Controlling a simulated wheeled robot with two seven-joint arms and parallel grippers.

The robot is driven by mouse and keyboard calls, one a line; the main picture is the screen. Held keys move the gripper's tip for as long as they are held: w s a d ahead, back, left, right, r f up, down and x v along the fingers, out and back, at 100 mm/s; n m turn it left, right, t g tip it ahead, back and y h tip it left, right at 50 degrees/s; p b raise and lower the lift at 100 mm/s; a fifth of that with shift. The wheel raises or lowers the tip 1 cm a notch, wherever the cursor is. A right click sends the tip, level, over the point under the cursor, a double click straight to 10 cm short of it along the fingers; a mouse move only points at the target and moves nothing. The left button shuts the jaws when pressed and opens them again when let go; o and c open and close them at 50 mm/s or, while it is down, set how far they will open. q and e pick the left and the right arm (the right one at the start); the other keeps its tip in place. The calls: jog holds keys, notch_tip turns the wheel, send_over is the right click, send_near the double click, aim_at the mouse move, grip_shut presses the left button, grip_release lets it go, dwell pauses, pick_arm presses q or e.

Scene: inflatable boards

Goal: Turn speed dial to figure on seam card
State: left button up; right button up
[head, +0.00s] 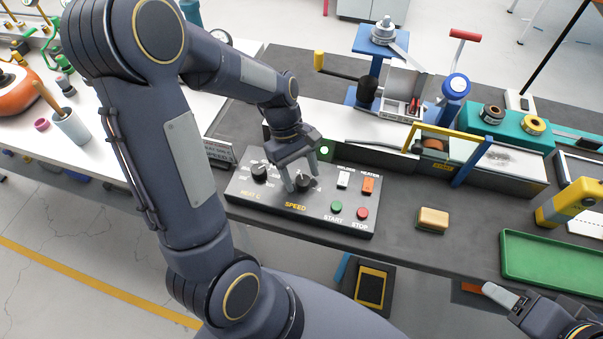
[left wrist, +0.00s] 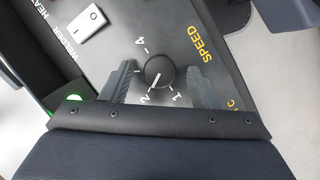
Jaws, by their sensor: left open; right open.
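The black speed dial (head: 305,183) sits on the dark control panel (head: 330,217), above the yellow word SPEED. In the left wrist view the dial (left wrist: 158,70) has a white pointer line directed toward the 2; 1 and 4 also show. My left gripper (head: 297,185) is open over the panel, its fingers (left wrist: 160,85) on either side of the dial; contact cannot be told. The seam card (head: 219,151) stands behind the panel's left end, partly hidden by my left arm; its figure is not readable. My right gripper (head: 497,296) is at the lower right, open, away from the panel.
The panel also has a heat dial (head: 259,172), a white rocker switch (head: 343,179), an orange switch (head: 368,185), and START (head: 337,207) and STOP (head: 362,213) buttons. A sponge-like block (head: 433,219) and green tray (head: 550,259) lie to the right. The welding machine stands behind.

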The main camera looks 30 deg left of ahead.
pick_arm(q)
jog(key=shift+d+f, duration=0.1)
jog(key=shift+f, duration=0.2)
jog(key=c, duration=1)
jog(key=shift+o, duration=0.2)
